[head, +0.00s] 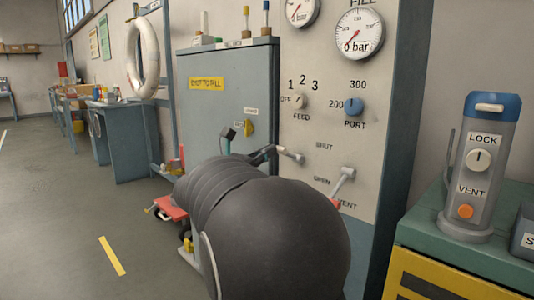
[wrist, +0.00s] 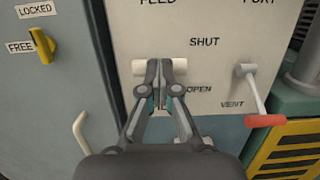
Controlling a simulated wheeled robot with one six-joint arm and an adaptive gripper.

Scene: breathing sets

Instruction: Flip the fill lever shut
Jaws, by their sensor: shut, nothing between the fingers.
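The fill lever (head: 290,154) is on the pale panel beside the SHUT and OPEN labels. Its cream part shows at the right of my gripper in the head view. In the wrist view, cream ends of the lever (wrist: 139,67) show on both sides of my fingertips. The rest of its arm and any handle are hidden behind my gripper. My gripper (wrist: 159,100) is shut and empty, its tips in front of the lever. I cannot tell whether they touch it. In the head view my gripper (head: 268,152) is partly hidden by my dark arm.
The vent lever (wrist: 252,95), with a red handle, hangs downward to the right. FEED knob (head: 299,101) and PORT knob (head: 354,106) sit above. A grey cabinet (head: 225,110) with a yellow latch (wrist: 43,45) stands left.

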